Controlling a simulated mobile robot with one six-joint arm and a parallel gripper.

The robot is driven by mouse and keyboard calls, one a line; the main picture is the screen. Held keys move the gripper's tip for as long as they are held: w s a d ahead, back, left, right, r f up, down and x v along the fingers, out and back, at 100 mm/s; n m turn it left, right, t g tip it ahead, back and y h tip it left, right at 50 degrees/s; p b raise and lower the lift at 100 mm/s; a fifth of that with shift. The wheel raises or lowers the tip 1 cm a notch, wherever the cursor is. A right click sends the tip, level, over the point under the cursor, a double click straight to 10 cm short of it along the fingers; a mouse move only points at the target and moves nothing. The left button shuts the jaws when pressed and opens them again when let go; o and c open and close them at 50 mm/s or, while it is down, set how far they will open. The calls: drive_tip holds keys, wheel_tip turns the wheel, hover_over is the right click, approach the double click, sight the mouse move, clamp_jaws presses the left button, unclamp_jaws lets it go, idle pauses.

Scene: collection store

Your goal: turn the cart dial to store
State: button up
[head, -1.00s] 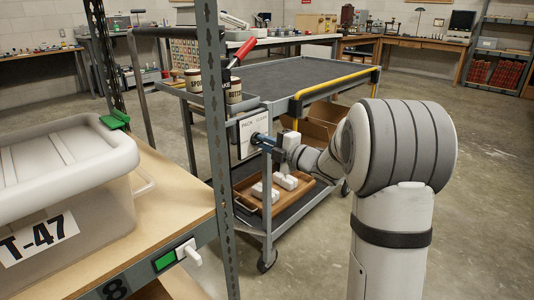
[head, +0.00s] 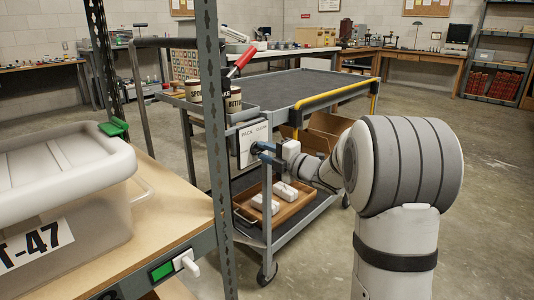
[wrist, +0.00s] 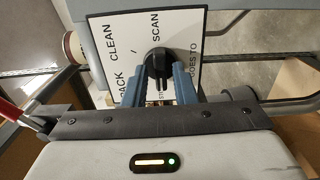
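The dial (wrist: 158,63) is a round black knob on a white panel (wrist: 199,32) at the cart's near end. The panel also shows in the head view (head: 243,154). The wrist view shows the words PACK, CLEAN and SCAN around the knob, and letters starting "ST" below it. A dark narrow part of the knob extends down toward those letters. My gripper (wrist: 159,75) has its blue fingers close against both sides of the knob and appears shut on it. In the head view my gripper (head: 264,151) is at the panel, and the dial is mostly hidden behind it.
The grey cart (head: 300,85) has a yellow handle (head: 335,90) and a lower wooden tray (head: 296,208) with white objects. Pots (head: 233,97) and a red-handled tool (head: 243,54) are on its upper end. A shelf post (head: 216,150) and a lidded bin (head: 60,195) stand at left. Open floor lies right.

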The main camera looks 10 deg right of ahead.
drive_tip(key=shift+o, duration=0.8)
drive_tip(key=p+v, duration=0.2)
drive_tip(key=v, duration=0.5)
drive_tip(key=shift+s+d, duration=0.2)
drive_tip(key=shift+s, duration=0.1)
drive_tip(key=shift+p, duration=0.3)
